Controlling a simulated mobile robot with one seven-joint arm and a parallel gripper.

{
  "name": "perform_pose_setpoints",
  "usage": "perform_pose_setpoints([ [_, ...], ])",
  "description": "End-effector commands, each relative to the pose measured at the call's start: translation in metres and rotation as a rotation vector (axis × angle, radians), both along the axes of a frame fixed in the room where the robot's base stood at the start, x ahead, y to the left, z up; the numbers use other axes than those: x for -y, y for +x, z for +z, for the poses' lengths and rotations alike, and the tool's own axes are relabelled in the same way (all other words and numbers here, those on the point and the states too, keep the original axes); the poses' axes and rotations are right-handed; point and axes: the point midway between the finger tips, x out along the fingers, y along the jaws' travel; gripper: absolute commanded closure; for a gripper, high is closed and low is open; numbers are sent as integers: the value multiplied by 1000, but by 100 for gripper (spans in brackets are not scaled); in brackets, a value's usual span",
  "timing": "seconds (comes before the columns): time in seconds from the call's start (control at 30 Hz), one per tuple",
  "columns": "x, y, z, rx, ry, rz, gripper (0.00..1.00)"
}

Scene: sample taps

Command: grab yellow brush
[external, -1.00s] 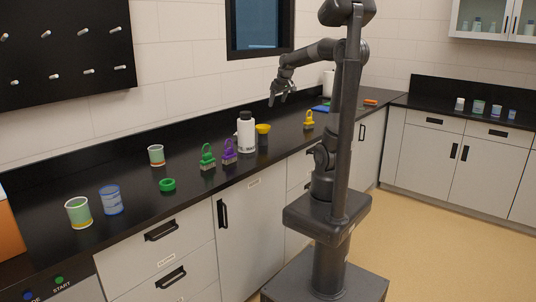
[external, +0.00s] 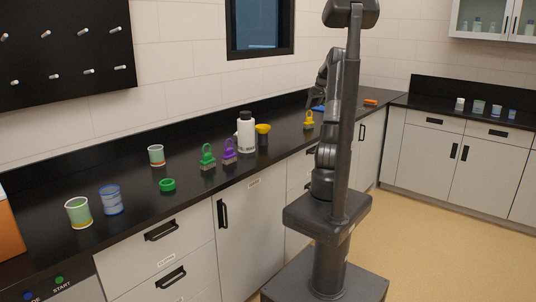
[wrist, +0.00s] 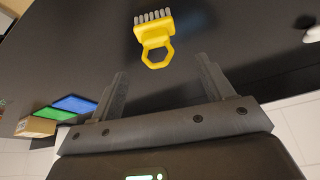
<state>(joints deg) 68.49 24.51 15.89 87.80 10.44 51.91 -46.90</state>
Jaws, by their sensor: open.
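The yellow brush (external: 308,120) stands on the black counter just left of my arm's column in the external view. In the wrist view the yellow brush (wrist: 154,37) shows its grey bristles and a ring-shaped handle that points toward my gripper. My gripper (wrist: 162,72) is open and empty, its two fingers spread with the brush beyond their tips and apart from them. In the external view my gripper is mostly hidden or too small to make out near the column.
Green and blue flat pieces (wrist: 75,104) lie left of my gripper in the wrist view. A white bottle (external: 246,133), a yellow funnel-like cup (external: 263,129), a purple brush (external: 229,152) and a green brush (external: 208,157) stand farther left along the counter. An orange item (external: 370,102) lies at right.

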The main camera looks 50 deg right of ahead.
Motion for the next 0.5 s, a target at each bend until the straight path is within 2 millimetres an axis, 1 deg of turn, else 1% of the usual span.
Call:
perform_pose_setpoints([
  [0.17, 2, 7, -18, 0, 3, 0, 26],
  [0.33, 5, 17, -43, -1, 3, 1, 26],
  [0.5, 7, 22, -55, 0, 1, 0, 26],
])
